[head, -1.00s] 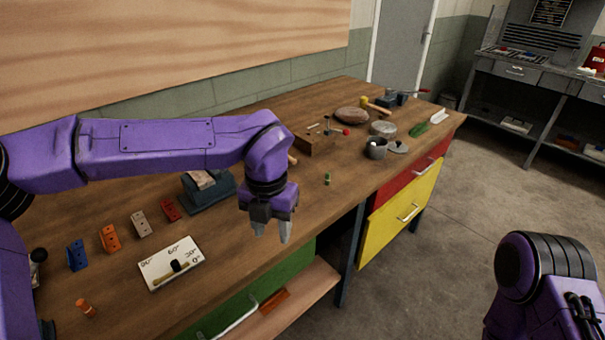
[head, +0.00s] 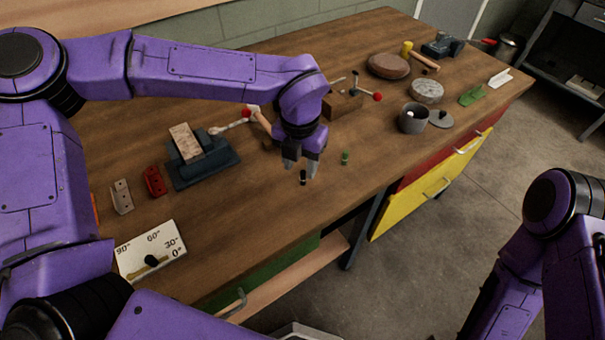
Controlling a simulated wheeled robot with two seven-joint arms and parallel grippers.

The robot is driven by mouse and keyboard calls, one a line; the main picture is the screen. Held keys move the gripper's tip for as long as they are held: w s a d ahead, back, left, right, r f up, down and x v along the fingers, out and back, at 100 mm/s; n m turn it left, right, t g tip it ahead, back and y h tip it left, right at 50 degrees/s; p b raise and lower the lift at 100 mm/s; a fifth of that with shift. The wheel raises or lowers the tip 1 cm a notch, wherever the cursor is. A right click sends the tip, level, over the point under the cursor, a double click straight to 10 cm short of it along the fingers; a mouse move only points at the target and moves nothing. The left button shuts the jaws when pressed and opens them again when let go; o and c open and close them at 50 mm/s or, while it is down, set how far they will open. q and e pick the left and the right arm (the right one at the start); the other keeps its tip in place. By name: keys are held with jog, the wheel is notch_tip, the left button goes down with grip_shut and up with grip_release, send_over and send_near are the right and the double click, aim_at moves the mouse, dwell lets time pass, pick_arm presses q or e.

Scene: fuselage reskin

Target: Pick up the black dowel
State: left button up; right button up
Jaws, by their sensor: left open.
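The black dowel (head: 303,177) is a small dark upright peg on the wooden workbench, near its front edge. My left gripper (head: 301,167) is open and points down over it. The dowel shows between and just below the two grey fingertips; I cannot tell whether either finger touches it. My right arm shows at the lower right, but its gripper is outside the picture.
A small green dowel (head: 345,157) stands just right of my left gripper. A dark blue vise-like block (head: 203,164) lies to its left, and a wooden block (head: 343,104) behind. A grey cup (head: 413,118) stands farther right. The angle board (head: 150,250) lies front left.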

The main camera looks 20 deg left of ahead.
aim_at(303, 172)
pick_arm(q)
jog(key=f, duration=0.1)
jog(key=w+f, duration=0.1)
jog(key=f, duration=0.1)
jog(key=f+p, duration=0.1)
jog(key=f, duration=0.1)
jog(key=shift+w+d+f, duration=0.1)
jog(key=shift+w+f, duration=0.1)
jog(key=shift+w, duration=0.15)
jog(key=shift+w+f, duration=0.15)
jog(key=shift+f, duration=0.1)
jog(key=shift+s+r, duration=0.2)
jog(key=shift+s, duration=0.3)
jog(key=c, duration=0.5)
grip_shut()
pick_arm(e)
jog(key=shift+w+r, duration=0.25)
jog(key=shift+r, duration=0.2)
